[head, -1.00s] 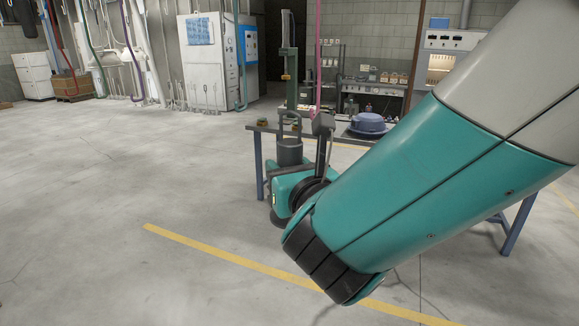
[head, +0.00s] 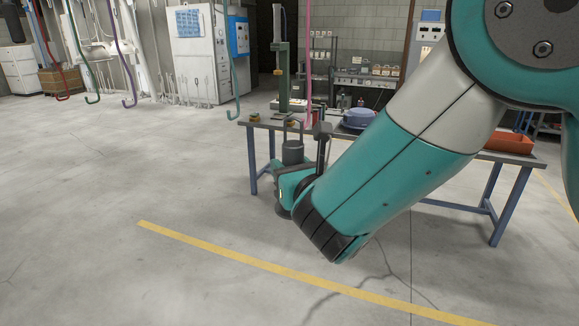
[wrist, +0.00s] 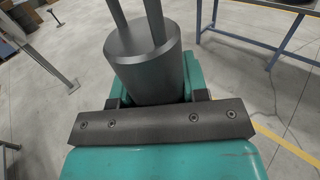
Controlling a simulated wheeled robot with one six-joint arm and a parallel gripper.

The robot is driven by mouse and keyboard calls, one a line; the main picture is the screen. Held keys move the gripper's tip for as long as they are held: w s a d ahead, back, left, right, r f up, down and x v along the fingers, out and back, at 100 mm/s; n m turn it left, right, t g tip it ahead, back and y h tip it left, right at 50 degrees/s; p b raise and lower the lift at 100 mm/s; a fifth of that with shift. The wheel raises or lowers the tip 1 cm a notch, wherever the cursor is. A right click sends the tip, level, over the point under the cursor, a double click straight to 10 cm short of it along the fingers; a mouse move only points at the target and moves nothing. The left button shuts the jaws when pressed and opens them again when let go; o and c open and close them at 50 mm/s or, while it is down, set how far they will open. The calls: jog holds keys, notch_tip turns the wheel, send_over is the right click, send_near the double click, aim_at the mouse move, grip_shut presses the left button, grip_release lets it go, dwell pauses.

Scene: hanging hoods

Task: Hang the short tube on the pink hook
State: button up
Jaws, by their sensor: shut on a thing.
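The short tube (head: 292,153) is a dark grey cylinder with a thin upright loop handle on top. In the wrist view the tube (wrist: 150,65) stands in front of the dark gripper bar, and its handle runs out of the top edge. My gripper (wrist: 158,101) is shut on the tube's side and holds it upright above the floor. The pink hook (head: 308,60) hangs from above, right of the tube's handle in the head view. Its lower end comes down close to the handle in the picture. I cannot tell their gap in depth.
A table (head: 258,122) with blue legs stands behind the tube, bearing a blue lidded pot (head: 358,118) and a red tray (head: 508,141). A teal hook (head: 236,60) hangs left of the pink one. Purple, green and red hooks hang farther left. The front floor is clear.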

jog(key=shift+w+d+p, duration=0.25)
jog(key=shift+w+p, duration=0.1)
jog(key=shift+p, duration=0.25)
dwell(0.3)
jog(key=shift+w+d+r+p, duration=0.15)
jog(key=shift+w+p, duration=0.4)
jog(key=shift+p, duration=0.35)
jog(key=shift+w+d+p, duration=0.1)
jog(key=shift+w+p, duration=0.1)
jog(key=shift+p, duration=0.15)
jog(key=shift+w+d+p, duration=0.1)
jog(key=shift+w+p, duration=0.25)
jog(key=shift+p, duration=0.1)
jog(key=shift+w+d+p, duration=0.15)
jog(key=shift+w+p, duration=0.2)
jog(key=shift+p, duration=0.4)
jog(key=shift+w+d+p, duration=0.2)
jog(key=shift+w+p, duration=0.35)
jog(key=shift+p, duration=0.55)
jog(key=shift+w+d+p, duration=0.2)
jog(key=shift+w+p, duration=0.3)
jog(key=shift+p, duration=0.55)
jog(key=shift+f+b, duration=1.05)
jog(key=shift+f, duration=0.4)
